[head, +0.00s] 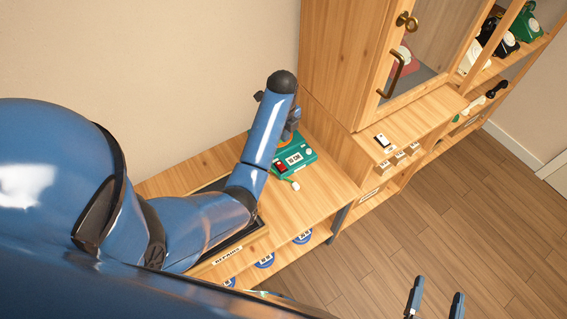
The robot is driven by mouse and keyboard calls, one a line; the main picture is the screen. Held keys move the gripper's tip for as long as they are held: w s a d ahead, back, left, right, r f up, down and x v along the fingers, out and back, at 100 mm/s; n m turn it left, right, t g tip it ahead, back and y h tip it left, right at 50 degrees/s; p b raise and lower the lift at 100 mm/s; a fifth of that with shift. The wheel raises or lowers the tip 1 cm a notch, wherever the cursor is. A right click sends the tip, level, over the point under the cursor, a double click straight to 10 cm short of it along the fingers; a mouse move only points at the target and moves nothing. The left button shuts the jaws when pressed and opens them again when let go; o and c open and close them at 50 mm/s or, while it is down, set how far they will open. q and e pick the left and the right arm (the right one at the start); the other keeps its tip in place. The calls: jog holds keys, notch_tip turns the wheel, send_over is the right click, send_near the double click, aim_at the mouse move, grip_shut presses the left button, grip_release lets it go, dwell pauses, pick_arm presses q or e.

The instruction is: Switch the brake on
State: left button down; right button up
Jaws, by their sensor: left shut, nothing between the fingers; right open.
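A green device (305,157) with a white label and a red switch (280,168) sits on the wooden bench. I cannot read the label surely, or tell which way the switch is set. My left arm reaches over the bench from the left. My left gripper (291,128) is at the back of the device, shut and empty, largely hidden behind my forearm. I cannot tell whether it touches the device. My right gripper (435,299) is open and empty at the bottom right, over the floor and far from the bench.
A dark-framed tray (252,229) lies on the bench under my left arm. A wooden cabinet (337,62) with a glass door stands right of the bench. A small black-and-white item (382,140) lies on its ledge. Telephones (527,24) fill shelves further right. The wooden floor (430,225) is clear.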

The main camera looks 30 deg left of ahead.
pick_arm(q)
jog(key=shift+s+d+m+g, duration=0.15)
jog(key=shift+s+m+g, duration=0.4)
jog(key=shift+m, duration=0.35)
jog(key=shift+s, duration=0.1)
jog(key=shift+a, duration=0.2)
jog(key=shift+w+a+r+p, duration=0.2)
jog(key=shift+w+a+p, duration=0.2)
jog(key=shift+a, duration=0.1)
jog(key=shift+r, duration=0.1)
notch_tip(320, 180, up, 11)
jog(key=p, duration=0.9)
jog(key=shift+f, duration=0.2)
